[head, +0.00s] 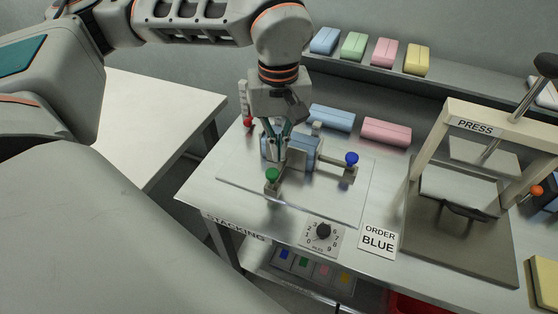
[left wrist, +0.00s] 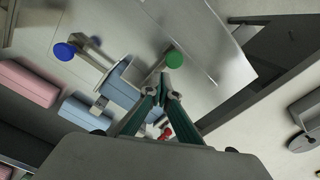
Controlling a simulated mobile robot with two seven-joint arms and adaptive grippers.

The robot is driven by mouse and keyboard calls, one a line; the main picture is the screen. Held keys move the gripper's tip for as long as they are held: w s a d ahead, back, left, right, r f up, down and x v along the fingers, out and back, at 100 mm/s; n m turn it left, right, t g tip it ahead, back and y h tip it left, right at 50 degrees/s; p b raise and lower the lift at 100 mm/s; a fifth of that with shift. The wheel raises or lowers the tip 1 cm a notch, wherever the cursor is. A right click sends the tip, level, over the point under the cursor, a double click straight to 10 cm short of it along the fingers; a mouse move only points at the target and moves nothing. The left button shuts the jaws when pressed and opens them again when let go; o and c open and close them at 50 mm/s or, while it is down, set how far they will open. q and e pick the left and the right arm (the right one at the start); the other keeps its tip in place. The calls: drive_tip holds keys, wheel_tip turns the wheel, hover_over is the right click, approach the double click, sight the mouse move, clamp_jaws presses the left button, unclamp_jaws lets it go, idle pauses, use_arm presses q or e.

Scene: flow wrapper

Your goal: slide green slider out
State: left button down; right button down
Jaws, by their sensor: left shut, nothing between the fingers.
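The green slider's round knob (head: 272,174) stands at the front of the metal stacking plate (head: 232,174). It also shows in the left wrist view (left wrist: 175,60), just beyond my fingertips. My left gripper (head: 277,146) is shut and empty, pointing down behind the green knob, beside a blue block (head: 302,150) on the plate. In the left wrist view its fingertips (left wrist: 162,84) meet just below the green knob, with a small gap seen between them and it. Whether they touch its stem I cannot tell. My right gripper is not in view.
A blue knob (head: 351,158) stands right of the blue block, and a red knob (head: 248,121) at back left. Blue (head: 332,118) and pink (head: 386,132) packs lie behind. A press (head: 470,126) stands right. A dial (head: 323,232) and order card (head: 378,240) are in front.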

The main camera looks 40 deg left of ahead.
sight(269, 179)
use_arm(q)
drive_tip(key=shift+f, duration=0.15)
idle(0.3)
drive_tip(key=shift+f+b, duration=0.45)
drive_tip(key=shift+f, duration=1.15)
drive_tip(key=shift+s+d, duration=0.1)
drive_tip(key=shift+s, duration=0.2)
drive_tip(key=shift+s+d, duration=0.15)
drive_tip(key=shift+s, duration=0.5)
drive_tip(key=shift+s+p, duration=0.35)
drive_tip(key=shift+s+d, duration=0.1)
drive_tip(key=shift+s, duration=0.2)
drive_tip(key=shift+s+d, duration=0.25)
drive_tip(key=shift+s, duration=0.6)
drive_tip(key=shift+w, duration=0.1)
